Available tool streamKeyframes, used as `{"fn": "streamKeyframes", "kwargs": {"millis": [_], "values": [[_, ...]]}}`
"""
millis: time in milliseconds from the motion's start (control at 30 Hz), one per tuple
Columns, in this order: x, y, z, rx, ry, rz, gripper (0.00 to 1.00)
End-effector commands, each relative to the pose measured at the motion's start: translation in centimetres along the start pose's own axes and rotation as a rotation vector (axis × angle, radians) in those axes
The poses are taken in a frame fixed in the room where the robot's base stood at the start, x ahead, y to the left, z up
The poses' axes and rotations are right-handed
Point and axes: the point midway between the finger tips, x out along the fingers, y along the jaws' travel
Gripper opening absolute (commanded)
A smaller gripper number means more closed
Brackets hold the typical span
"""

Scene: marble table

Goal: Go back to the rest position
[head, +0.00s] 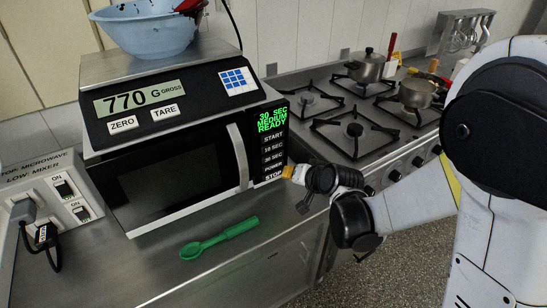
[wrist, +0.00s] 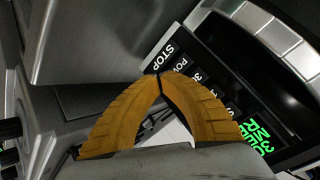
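My gripper (head: 287,171) is at the right edge of the microwave's control panel, close to the STOP and POWER buttons. In the wrist view its two orange fingers (wrist: 160,76) meet at their tips, with nothing between them. The microwave (head: 180,185) has its door closed, and its green display (head: 271,118) reads 30 SEC MEDIUM READY. The button column also shows behind the fingers in the wrist view (wrist: 182,66). I cannot tell whether the fingertips touch the panel.
A scale (head: 165,98) reading 770 G gross sits on the microwave, with a blue bowl (head: 145,30) on it. A green spoon (head: 220,238) lies on the steel counter in front. A stove (head: 353,135) with pots is to the right. A switch box (head: 45,205) stands left.

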Motion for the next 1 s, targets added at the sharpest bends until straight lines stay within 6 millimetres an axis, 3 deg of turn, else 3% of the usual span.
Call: {"fn": "streamKeyframes", "kwargs": {"millis": [333, 467, 733, 1000], "values": [[-0.3, 0.0, -0.1, -0.002, -0.001, 0.003, 0.00], [-2.6, 0.2, -0.7, -0.022, -0.009, 0.031, 0.00], [-13.9, 1.9, -1.1, -0.121, -0.056, 0.172, 0.00], [-24.7, 5.0, 2.7, -0.213, -0.121, 0.326, 0.00]]}}
